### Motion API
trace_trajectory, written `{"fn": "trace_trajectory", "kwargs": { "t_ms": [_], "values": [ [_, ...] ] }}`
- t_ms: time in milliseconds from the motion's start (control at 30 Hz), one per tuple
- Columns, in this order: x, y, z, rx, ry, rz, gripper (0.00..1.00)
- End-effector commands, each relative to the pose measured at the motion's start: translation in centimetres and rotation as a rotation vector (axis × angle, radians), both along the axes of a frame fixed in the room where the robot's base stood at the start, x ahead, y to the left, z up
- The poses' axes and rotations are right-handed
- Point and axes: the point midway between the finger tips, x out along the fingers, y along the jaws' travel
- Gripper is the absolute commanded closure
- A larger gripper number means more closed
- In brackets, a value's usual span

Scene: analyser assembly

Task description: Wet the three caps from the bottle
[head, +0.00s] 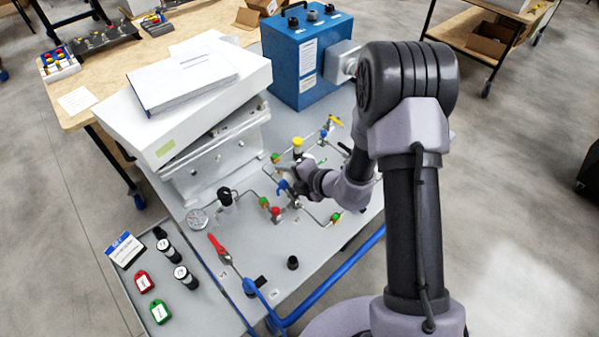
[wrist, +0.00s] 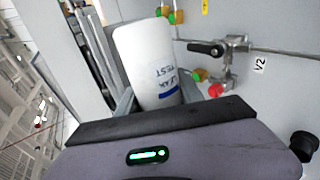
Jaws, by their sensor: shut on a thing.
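My gripper (wrist: 155,98) is shut on a white bottle (wrist: 144,48) with dark blue "LEAK TEST" lettering, seen in the wrist view. The bottle's far end points away from the camera and its tip is hidden. In the head view my gripper (head: 296,177) is above the middle of the grey panel, among the tubing. Green-and-orange caps (head: 264,202) (head: 276,158) (head: 336,217) sit on fittings around it. A red cap (head: 276,211) is just below left of it. Whether any cap is wet cannot be told.
A black-handled valve (wrist: 207,48) stands right of the bottle. A yellow-topped part (head: 298,143) rises behind my gripper. A blue box (head: 307,60) stands at the back, and a white housing (head: 185,95) at left.

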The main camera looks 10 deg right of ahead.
Motion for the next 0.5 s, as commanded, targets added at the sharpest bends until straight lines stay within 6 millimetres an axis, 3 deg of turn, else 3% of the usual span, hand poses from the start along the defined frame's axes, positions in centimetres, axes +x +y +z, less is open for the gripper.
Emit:
{"fn": "trace_trajectory", "kwargs": {
  "t_ms": [300, 500],
  "values": [
    [2.9, 4.0, 0.8, -0.33, -0.398, 0.351, 1.0],
    [3.4, 4.8, -0.5, -0.353, -0.454, 0.409, 1.0]
  ]
}}
